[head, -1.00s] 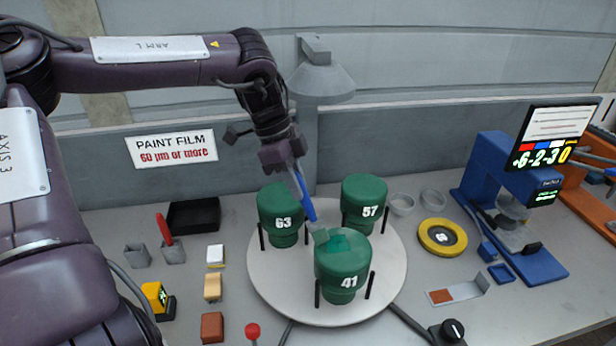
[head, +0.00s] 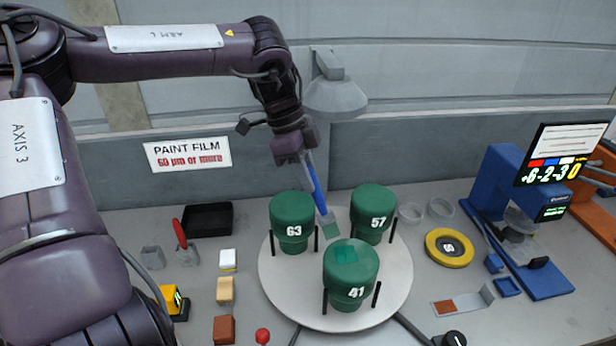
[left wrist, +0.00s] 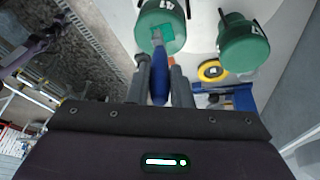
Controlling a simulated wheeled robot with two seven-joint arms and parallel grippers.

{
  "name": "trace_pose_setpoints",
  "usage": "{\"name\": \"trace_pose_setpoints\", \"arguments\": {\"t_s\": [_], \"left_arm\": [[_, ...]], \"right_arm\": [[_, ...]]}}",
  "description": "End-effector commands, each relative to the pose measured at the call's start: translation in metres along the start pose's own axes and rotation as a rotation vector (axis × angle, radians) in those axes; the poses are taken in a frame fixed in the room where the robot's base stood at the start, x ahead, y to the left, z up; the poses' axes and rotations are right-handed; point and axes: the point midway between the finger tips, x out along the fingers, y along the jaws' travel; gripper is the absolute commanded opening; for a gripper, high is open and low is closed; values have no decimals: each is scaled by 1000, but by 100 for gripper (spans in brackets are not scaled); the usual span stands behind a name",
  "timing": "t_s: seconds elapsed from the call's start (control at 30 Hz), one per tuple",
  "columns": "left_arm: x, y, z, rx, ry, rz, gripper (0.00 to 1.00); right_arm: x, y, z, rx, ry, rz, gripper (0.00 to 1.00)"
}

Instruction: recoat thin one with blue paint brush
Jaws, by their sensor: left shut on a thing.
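Three green cylinders stand on a round white turntable (head: 290,305). The one marked 63 (head: 293,222) is at the back left, 57 (head: 373,213) at the back right, and 41 (head: 350,278) at the front. The tip appears apart from 41. My right gripper is out of view.
A sign (head: 187,153) reads "PAINT FILM 60 µm or more". Small blocks, cups and a black tray (head: 207,219) stand at left. A yellow ring (head: 449,248) and a blue gauge stand (head: 515,225) are at right. A lamp (head: 335,95) hangs behind the turntable.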

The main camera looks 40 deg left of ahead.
Motion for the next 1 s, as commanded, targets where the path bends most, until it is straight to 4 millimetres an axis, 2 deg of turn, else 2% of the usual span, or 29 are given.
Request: {"name": "trace_pose_setpoints", "arguments": {"t_s": [0.07,0.43,0.77,1.0], "left_arm": [[-8,0,-3,0,0,-1,0],[-9,0,-4,0,0,-1,0],[-36,1,-13,1,0,-2,0],[-35,1,-13,0,0,-1,0]], "right_arm": [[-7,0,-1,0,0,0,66],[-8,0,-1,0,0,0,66],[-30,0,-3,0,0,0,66],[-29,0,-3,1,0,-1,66]]}}
